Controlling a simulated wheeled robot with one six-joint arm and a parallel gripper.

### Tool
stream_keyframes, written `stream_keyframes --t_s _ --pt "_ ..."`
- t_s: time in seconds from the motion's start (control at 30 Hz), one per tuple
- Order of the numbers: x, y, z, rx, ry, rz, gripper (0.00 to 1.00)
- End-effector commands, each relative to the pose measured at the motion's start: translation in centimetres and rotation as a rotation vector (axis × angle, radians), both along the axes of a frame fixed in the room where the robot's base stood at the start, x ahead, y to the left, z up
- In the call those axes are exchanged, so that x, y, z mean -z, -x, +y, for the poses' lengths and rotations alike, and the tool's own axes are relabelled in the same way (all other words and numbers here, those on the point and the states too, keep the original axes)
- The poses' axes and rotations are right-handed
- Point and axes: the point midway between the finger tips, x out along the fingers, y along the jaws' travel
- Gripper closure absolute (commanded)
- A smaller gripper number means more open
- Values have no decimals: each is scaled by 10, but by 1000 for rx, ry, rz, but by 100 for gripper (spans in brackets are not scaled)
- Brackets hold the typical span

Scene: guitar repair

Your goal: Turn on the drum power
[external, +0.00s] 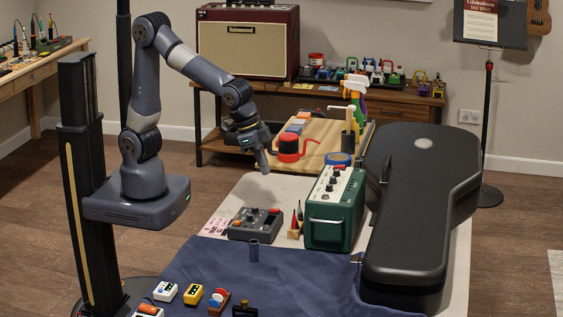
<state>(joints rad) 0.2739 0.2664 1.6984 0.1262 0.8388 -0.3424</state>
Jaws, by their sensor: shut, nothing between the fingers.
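A grey box with dark knobs and small orange-red parts (255,225) lies on the workbench, at the edge of the blue cloth; it looks like the drum machine. Its power switch is too small to make out, and I cannot tell whether it is on. My gripper (265,171) points down above the bench's back left part, behind the box and well above its level. The gripper is shut and empty, apart from the box.
A green box with knobs and a handle (334,212) stands right of the grey box, with small red-tipped cones (296,222) between them. A black guitar case (408,240) fills the right side. A dark tube (254,251) stands in front. Several small pedals (193,294) sit on the blue cloth (300,285).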

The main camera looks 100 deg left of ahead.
Motion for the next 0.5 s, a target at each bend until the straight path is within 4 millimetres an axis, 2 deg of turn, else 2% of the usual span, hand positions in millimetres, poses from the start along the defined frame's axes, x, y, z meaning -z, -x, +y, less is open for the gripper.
stream_keyframes --t_s 0.03,0.2,0.5 --pt "13 -3 0 -1 -2 6 100" --pt "48 -16 0 -1 -2 6 100" --pt "91 -27 0 0 -1 2 100"
